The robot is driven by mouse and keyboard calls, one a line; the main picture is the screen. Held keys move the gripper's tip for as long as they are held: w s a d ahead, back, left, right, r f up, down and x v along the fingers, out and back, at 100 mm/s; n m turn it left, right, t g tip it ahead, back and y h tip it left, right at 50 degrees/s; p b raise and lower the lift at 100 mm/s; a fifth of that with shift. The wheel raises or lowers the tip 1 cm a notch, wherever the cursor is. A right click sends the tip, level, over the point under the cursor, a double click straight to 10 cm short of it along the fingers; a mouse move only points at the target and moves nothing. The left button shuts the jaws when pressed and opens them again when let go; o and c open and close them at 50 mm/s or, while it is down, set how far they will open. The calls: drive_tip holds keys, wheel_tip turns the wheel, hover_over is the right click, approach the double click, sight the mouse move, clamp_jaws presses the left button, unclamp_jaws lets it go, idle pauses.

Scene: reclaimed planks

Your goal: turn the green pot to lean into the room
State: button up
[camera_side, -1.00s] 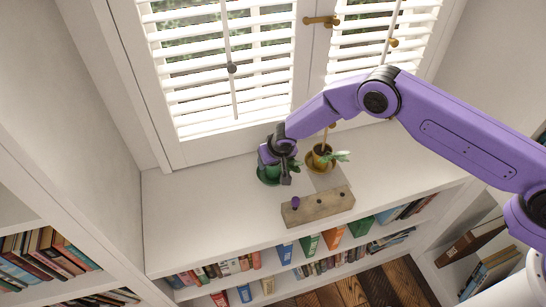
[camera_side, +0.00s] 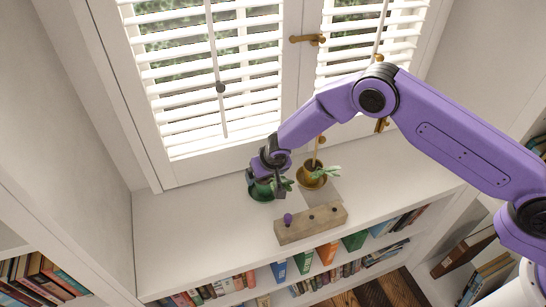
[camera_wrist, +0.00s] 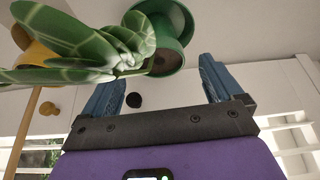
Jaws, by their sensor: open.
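The green pot (camera_side: 261,192) stands on the white shelf top near the window, partly hidden behind my gripper in the side view. In the wrist view the green pot (camera_wrist: 168,58) shows at the top centre, beyond my fingertips. Its broad green leaves (camera_wrist: 85,48) reach left across that view; in the side view they point right, toward the yellow pot. My gripper (camera_wrist: 158,80) is open, its two blue fingers wide apart with nothing seen between them. In the side view my gripper (camera_side: 279,190) is at the pot's right side; I cannot tell whether it touches.
A yellow pot (camera_side: 309,181) with a plant and stick stands close to the right. A wooden block (camera_side: 310,227) with a purple knob lies in front. Shutters (camera_side: 205,75) rise behind. The shelf's left part (camera_side: 190,230) is clear; books fill shelves below.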

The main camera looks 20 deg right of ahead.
drive_tip(key=s+d+r+n, duration=0.1)
drive_tip(key=s+d+r, duration=0.3)
drive_tip(key=r, duration=0.5)
drive_tip(key=s+d+r+n, duration=0.1)
drive_tip(key=s+d+r, duration=0.1)
drive_tip(key=s+r, duration=0.6)
drive_tip(key=s+d+r+n+g, duration=0.1)
drive_tip(key=s+d+r+n, duration=0.2)
drive_tip(key=s+d, duration=0.4)
drive_tip(key=s+d+r+n+g, duration=0.2)
drive_tip(key=s+d+r+n, duration=0.1)
drive_tip(key=s+d, duration=0.5)
drive_tip(key=s+d+r+n+g, duration=0.1)
drive_tip(key=s+d+r+n, duration=0.2)
drive_tip(key=s+d, duration=0.5)
drive_tip(key=s, duration=0.4)
drive_tip(key=shift+s+d+r+n+g, duration=0.25)
drive_tip(key=shift+s+r+n+g, duration=0.05)
drive_tip(key=shift+s+r+n, duration=0.1)
